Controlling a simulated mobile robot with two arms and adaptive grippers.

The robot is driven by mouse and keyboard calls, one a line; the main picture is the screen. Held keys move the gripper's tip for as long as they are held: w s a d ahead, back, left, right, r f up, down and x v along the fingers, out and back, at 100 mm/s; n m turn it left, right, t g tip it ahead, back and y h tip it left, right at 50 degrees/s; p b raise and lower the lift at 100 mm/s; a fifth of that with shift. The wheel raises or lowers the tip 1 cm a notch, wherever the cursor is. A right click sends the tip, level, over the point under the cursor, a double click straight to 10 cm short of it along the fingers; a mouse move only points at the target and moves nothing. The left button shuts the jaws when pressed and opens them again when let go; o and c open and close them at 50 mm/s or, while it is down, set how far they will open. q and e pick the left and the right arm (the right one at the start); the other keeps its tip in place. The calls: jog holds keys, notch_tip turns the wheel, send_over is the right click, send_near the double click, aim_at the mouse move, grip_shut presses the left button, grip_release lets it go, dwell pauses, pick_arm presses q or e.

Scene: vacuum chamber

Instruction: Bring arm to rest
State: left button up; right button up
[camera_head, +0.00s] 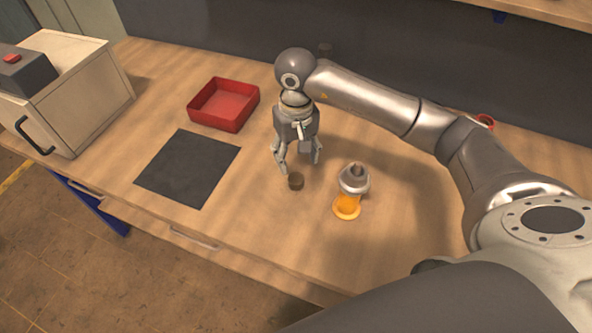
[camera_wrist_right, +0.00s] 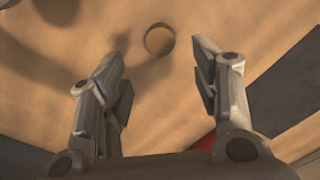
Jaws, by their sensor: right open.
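My right gripper (camera_head: 298,165) hangs from my right arm, pointing down over the middle of the wooden table (camera_head: 260,208). It is open, with nothing between its fingers. A small dark brown round piece (camera_head: 296,182) stands on the table just by the fingertips. In the right wrist view, the open fingers (camera_wrist_right: 160,75) show with the round piece (camera_wrist_right: 159,39) beyond them, apart from both. My left gripper is in neither view.
A red tray (camera_head: 223,104) and a dark mat (camera_head: 188,168) lie to the left. A beige box with a handle (camera_head: 75,95) stands far left. A red object (camera_head: 486,121) sits behind my arm.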

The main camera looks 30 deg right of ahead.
jog(key=shift+r, duration=1.5)
